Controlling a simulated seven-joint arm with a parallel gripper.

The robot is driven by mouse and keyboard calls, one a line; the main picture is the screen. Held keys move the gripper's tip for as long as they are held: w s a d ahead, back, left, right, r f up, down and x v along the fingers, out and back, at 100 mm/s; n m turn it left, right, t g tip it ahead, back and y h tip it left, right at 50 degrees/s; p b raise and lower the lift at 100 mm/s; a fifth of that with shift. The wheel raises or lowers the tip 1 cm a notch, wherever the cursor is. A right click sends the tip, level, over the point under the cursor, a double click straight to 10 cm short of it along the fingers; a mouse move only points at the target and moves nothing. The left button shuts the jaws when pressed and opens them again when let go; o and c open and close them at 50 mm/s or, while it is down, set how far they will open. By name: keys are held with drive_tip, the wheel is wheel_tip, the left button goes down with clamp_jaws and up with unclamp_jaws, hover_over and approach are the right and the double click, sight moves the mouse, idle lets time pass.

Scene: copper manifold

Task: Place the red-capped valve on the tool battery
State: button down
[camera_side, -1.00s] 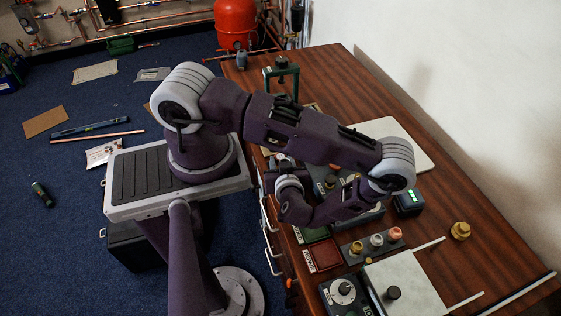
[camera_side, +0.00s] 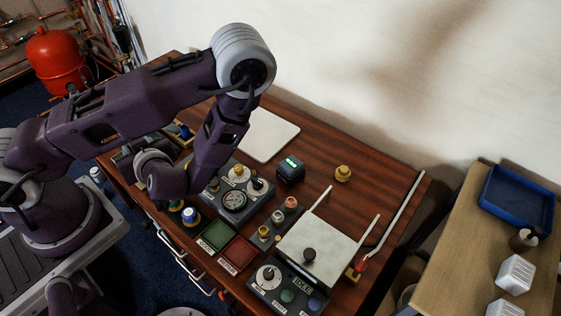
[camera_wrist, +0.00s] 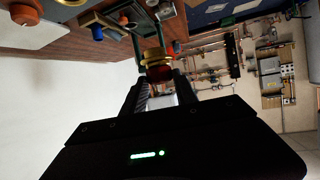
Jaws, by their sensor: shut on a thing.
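In the wrist view, my gripper (camera_wrist: 160,90) is shut on the red-capped valve (camera_wrist: 157,58). Its red cap sits near the fingertips and its brass body points away from my palm. In the side view, my gripper and the held valve are hidden or too dark to make out near my wrist, left of the gauge panel. The tool battery (camera_side: 290,169) is a small dark block with a green light on top. It stands on the wooden bench, right of the gauge panel, with nothing on its top. The valve is apart from it.
A gauge panel (camera_side: 234,200) lies between my wrist and the battery. A white board (camera_side: 268,134) lies behind it and a brass fitting (camera_side: 343,173) stands to its right. Several small fittings and a grey plate (camera_side: 318,247) are in front. A blue-capped valve (camera_side: 190,215) stands near the front edge.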

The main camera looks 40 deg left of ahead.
wheel_tip(320, 180, up, 5)
drive_tip(key=m+t+h, duration=1.1)
drive_tip(key=m, duration=0.2)
hover_over(287, 169)
wheel_tip(287, 169, down, 15)
drive_tip(key=c, duration=0.9)
unclamp_jaws()
drive_tip(key=shift+f+m, duration=0.1)
drive_tip(key=shift+m, duration=0.2)
drive_tip(key=shift+c, duration=0.2)
